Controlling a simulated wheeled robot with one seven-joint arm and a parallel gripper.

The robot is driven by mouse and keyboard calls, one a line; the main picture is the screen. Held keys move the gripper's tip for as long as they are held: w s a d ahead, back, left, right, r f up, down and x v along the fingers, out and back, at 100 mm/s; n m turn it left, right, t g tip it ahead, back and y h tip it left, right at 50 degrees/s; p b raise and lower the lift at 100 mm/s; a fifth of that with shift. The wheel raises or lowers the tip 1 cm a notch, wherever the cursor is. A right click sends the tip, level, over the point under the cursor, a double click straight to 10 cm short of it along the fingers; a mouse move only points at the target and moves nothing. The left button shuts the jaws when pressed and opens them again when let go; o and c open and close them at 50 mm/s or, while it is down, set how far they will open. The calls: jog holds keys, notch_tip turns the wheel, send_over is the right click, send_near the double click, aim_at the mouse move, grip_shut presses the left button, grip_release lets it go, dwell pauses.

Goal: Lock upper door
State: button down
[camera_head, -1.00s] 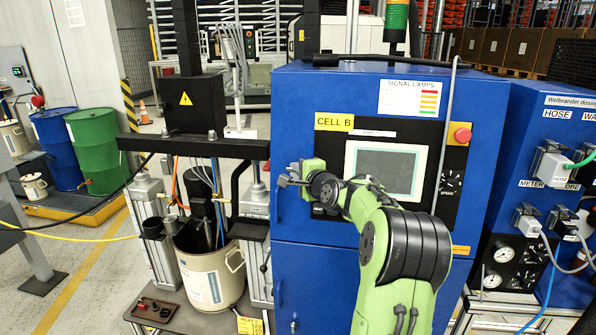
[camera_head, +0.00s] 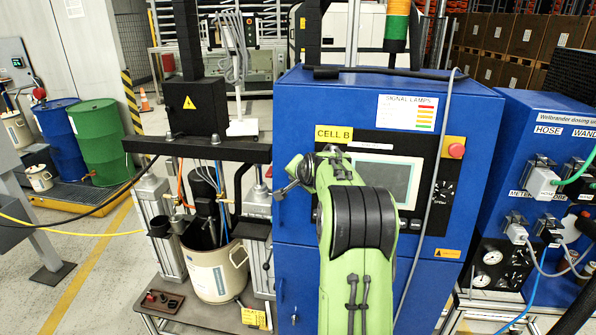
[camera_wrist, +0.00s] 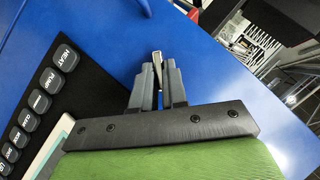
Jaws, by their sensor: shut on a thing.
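The upper door (camera_head: 345,222) is the blue front panel of the cabinet, with the CELL B sign and screen on it. It looks closed. My gripper (camera_head: 279,194) is at the left edge of this door, left of the screen. In the wrist view my gripper (camera_wrist: 156,82) is shut on a small, thin metal piece (camera_wrist: 157,57) against the blue surface. The piece may be a key or a latch part; I cannot tell which. The upper door's lock is not clearly visible in the head view.
The lower door (camera_head: 300,270) shows below, partly behind my arm. A red stop button (camera_head: 456,151) and grey cable (camera_head: 437,180) are on the right. The pump stand with a beige drum (camera_head: 215,270) stands close on the left. A button panel (camera_wrist: 42,105) shows in the wrist view.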

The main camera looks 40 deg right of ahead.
jog(key=shift+w+a+r+n+g+h+p, duration=0.15)
jog(key=shift+n+g+h+p, duration=0.2)
jog(key=shift+n+g+p, duration=0.45)
jog(key=shift+w+r+n+g+h+p, duration=0.1)
jog(key=shift+n+g+h+p, duration=0.3)
jog(key=shift+n+g+p, duration=0.35)
jog(key=shift+w+a+r+n+g+h+p, duration=0.15)
jog(key=shift+n+g+h+p, duration=0.3)
jog(key=shift+n+p, duration=0.45)
jog(key=shift+d+f, duration=0.1)
jog(key=c, duration=1.2)
grip_release()
jog(key=shift+f, duration=0.1)
jog(key=shift+o, duration=0.2)
jog(key=b+v, duration=0.1)
jog(key=v, duration=1.4)
jog(key=shift+a+r, duration=0.25)
jog(key=shift+r, duration=0.1)
